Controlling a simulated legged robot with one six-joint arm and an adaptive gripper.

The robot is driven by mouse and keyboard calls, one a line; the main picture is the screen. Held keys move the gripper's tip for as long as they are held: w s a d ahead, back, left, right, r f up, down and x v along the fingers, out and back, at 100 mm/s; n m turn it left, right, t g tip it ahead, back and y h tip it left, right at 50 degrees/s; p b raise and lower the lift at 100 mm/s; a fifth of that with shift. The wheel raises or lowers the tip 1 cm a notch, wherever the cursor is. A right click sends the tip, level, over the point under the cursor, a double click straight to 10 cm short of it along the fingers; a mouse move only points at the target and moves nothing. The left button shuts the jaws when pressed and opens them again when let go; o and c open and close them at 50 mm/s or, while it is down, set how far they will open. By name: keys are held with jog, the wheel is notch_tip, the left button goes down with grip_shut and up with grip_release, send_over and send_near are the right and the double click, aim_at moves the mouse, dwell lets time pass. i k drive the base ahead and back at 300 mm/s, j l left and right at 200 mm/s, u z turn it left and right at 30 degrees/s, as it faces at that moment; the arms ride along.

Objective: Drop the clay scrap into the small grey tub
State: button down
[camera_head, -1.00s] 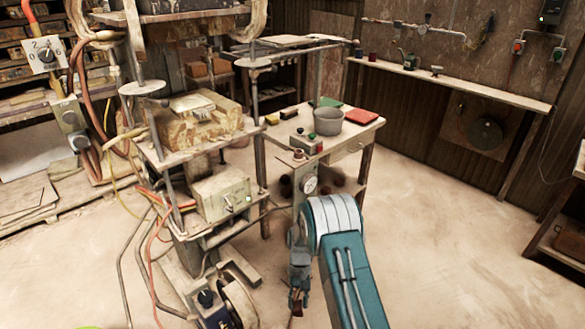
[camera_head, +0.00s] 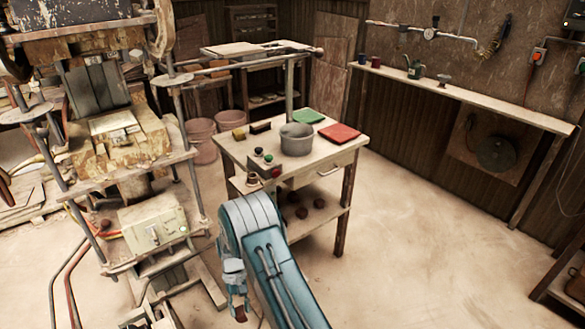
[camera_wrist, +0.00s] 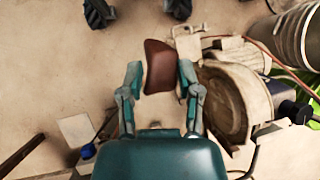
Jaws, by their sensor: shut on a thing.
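The clay scrap (camera_wrist: 160,66) is a reddish-brown, curved piece held between the fingertips of my gripper (camera_wrist: 159,78) in the wrist view. In the head view my gripper (camera_head: 238,300) hangs low at the end of my blue arm, with a little reddish-brown showing at its tip. The small grey tub (camera_head: 297,138) stands upright on the wooden table, beyond and above my gripper in the picture. Its inside floor is hidden from here. The gripper is well apart from the tub and lower than the tabletop.
On the table (camera_head: 235,152) sit a red pad (camera_head: 340,132), a green pad (camera_head: 308,116) and a button box (camera_head: 264,164) near the tub. The tile press (camera_head: 115,150) stands at left. Open floor (camera_head: 430,240) lies to the right.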

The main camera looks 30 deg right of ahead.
aim_at(297, 151)
jog(key=i+l+u, duration=0.1)
jog(key=l, duration=0.8)
jog(key=l+u, duration=0.15)
jog(key=l, duration=0.75)
